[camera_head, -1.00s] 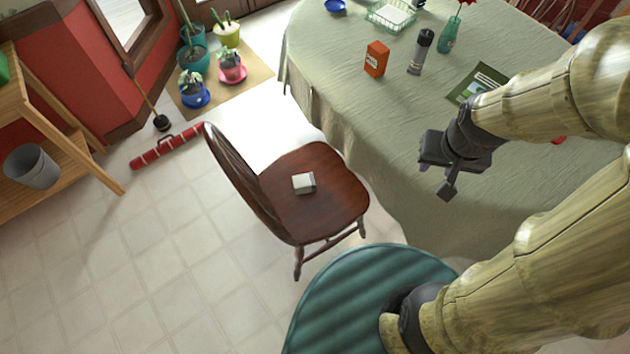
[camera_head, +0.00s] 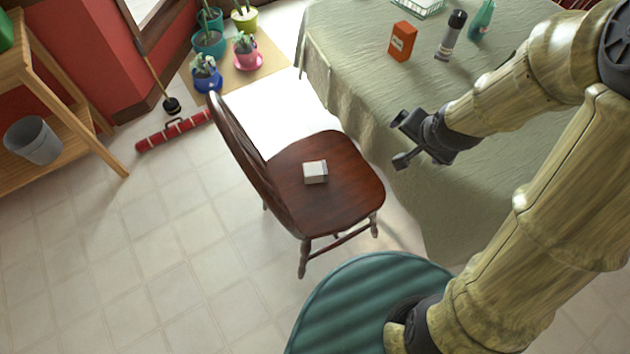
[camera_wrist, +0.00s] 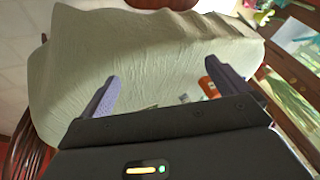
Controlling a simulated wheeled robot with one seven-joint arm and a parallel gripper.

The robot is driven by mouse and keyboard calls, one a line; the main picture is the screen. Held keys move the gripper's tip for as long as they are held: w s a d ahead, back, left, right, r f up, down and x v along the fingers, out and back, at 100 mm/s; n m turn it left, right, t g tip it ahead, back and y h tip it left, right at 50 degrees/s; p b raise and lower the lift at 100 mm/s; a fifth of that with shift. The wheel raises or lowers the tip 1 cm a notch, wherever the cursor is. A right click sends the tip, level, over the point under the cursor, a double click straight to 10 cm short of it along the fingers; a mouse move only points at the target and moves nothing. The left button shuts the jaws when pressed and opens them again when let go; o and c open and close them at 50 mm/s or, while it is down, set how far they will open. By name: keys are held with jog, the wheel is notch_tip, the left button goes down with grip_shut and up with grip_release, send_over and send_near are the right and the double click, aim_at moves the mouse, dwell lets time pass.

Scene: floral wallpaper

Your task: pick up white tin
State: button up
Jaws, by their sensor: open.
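The white tin (camera_head: 315,171) is a small pale box-like thing lying on the brown wooden seat of the chair (camera_head: 340,200). My gripper (camera_head: 401,140) is open and empty, to the right of the tin and apart from it, near the edge of the cloth-covered table. In the wrist view my gripper (camera_wrist: 165,90) shows two spread fingers with the tablecloth beyond them. I cannot make out the tin in the wrist view.
The table (camera_head: 350,60) with a green cloth bears an orange box (camera_head: 402,41) and a dark cylinder (camera_head: 451,35). The chair's curved back (camera_head: 240,150) rises left of the tin. Potted plants stand at the back left. Tiled floor at left is open.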

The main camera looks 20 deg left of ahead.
jog(key=w+a+f+m+t+y+b, duration=0.1)
jog(key=w+a+f+m+b, duration=0.1)
jog(key=a+f+b, duration=0.3)
jog(key=w+a+f+m+t+y+b, duration=0.1)
jog(key=w+a+f+m+b, duration=0.15)
jog(key=f, duration=0.45)
jog(key=m+t+y+b, duration=0.4)
jog(key=m+t+b, duration=0.5)
jog(key=m+b, duration=1.65)
send_over(315, 173)
jog(key=b+v, duration=0.4)
notch_tip(315, 173, down, 26)
jog(key=n, duration=0.4)
jog(key=shift+w+r, duration=0.2)
jog(key=shift+r, duration=0.1)
